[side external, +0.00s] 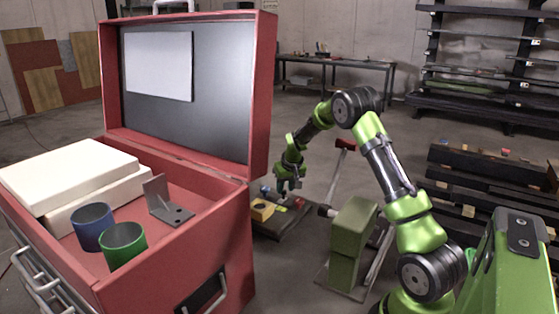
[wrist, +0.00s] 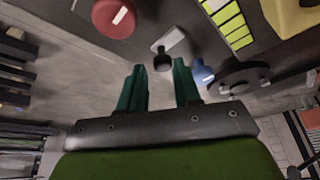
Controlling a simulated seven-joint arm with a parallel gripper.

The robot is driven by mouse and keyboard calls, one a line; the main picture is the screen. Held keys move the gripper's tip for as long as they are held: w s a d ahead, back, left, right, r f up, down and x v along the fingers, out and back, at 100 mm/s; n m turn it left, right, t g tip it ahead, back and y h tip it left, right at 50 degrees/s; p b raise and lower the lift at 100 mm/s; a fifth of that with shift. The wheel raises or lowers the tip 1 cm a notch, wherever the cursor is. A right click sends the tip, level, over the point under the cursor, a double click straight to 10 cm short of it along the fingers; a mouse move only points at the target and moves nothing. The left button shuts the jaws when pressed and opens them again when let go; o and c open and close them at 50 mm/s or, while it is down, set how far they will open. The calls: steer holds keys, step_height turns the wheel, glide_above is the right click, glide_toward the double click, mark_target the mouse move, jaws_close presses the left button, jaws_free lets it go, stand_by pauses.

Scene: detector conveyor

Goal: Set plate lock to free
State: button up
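My gripper (wrist: 160,66) is open in the wrist view, its two teal fingers apart with nothing held between them. Ahead of the fingertips is a dark panel (wrist: 75,18). It carries a red round knob (wrist: 113,18) with a white mark, a small black knob (wrist: 164,62) by a white tab (wrist: 168,39), and a blue piece (wrist: 201,73) near the right finger. I cannot tell which of these is the plate lock, and no label is readable. In the side view my gripper (side external: 288,184) hangs just above the panel (side external: 285,224).
Yellow-green strips (wrist: 228,20), a black disc (wrist: 240,80) and a yellow block (wrist: 297,14) are also on the panel. In the side view, a red chest (side external: 228,225) stands left of my gripper and a green box (side external: 350,235) stands to its right.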

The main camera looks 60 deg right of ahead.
steer(key=v, duration=1.6)
steer(key=shift+d+r, duration=0.1)
steer(key=s+a+r+n+t+y, duration=0.1)
steer(key=s+a, duration=0.5)
steer(key=a, duration=0.4)
steer(key=s+a+r+n+t+y, duration=0.1)
steer(key=s+a+r+y, duration=0.1)
steer(key=s+a, duration=0.4)
steer(key=s+a+r+n+t+y, duration=0.1)
steer(key=s+a, duration=0.5)
steer(key=a, duration=0.8)
steer(key=shift+s+a+r+y, duration=0.15)
steer(key=shift+a+r+y, duration=0.25)
steer(key=shift+r, duration=0.15)
